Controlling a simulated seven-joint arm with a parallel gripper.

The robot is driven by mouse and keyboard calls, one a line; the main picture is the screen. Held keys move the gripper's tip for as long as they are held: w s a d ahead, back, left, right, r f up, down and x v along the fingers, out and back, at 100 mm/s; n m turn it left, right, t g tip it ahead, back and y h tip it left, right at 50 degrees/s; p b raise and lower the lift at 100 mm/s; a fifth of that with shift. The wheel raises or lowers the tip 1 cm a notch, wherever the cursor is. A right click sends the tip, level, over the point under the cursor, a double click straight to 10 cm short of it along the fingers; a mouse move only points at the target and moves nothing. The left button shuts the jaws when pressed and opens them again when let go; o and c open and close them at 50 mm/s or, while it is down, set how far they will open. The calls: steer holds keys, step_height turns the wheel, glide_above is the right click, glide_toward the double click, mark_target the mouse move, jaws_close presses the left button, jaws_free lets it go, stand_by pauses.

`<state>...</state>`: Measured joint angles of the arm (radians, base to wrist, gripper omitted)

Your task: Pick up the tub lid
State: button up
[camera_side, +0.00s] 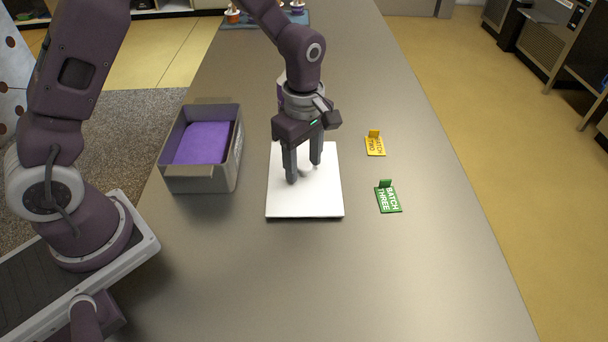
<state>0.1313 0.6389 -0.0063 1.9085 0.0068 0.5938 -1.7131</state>
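The tub lid appears to be the flat white square panel (305,205) lying on the grey counter in the middle of the view. A pale raised shape, perhaps its handle, shows faintly near the fingertips; white on white, it is hard to make out. My gripper (304,174) points down over the panel's upper middle. Its two grey fingers are apart with a gap between them. I cannot tell whether the fingertips touch the panel or its raised part. To the left stands an open grey tub (190,180) with a smooth purple filling (203,142).
A yellow "BATCH TWO" card (376,146) and a green "BATCH THREE" card (389,200) stand right of the panel. A blue-grey tray (240,23) with small cups is at the far end. The near counter (330,285) is clear.

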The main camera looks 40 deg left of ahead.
mark_target(301, 162)
jaws_close()
steer(key=shift+r, duration=0.1)
step_height(301, 162, up, 10)
steer(key=s+a+r, duration=0.3)
steer(key=s+a, duration=0.2)
steer(key=a, duration=0.4)
steer(key=s+a+r, duration=0.4)
steer(key=s+a, duration=0.1)
steer(key=a, duration=0.5)
steer(key=shift+s+r, duration=0.25)
steer(key=shift+s, duration=0.1)
